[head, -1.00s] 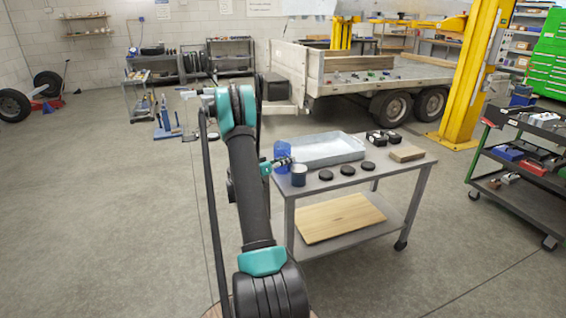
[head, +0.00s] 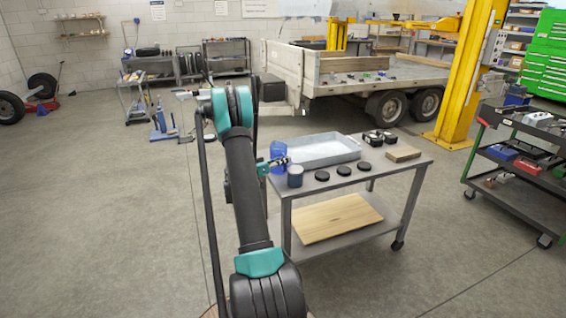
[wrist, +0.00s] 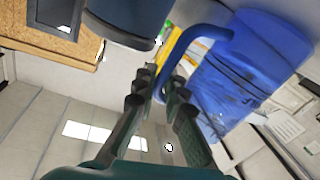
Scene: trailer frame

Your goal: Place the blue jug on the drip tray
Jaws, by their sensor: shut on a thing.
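The blue jug (head: 279,150) is at the left end of the metal cart, beside the drip tray, partly hidden by my gripper. It looks large and tilted in the wrist view (wrist: 245,75). My gripper (head: 280,163) is shut on the jug's handle (wrist: 190,45); its fingers (wrist: 165,95) are around the handle in the wrist view. The drip tray (head: 325,160) is a shallow light-grey metal pan on the cart top, right of the jug. I cannot tell whether the jug touches the cart top.
A dark blue can (head: 295,178) stands close to my gripper on the cart (head: 350,178). Several black round lids (head: 343,170), black containers (head: 380,140) and a wooden block (head: 403,153) are also on it. A trailer (head: 365,75) and yellow lift post (head: 470,80) stand behind.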

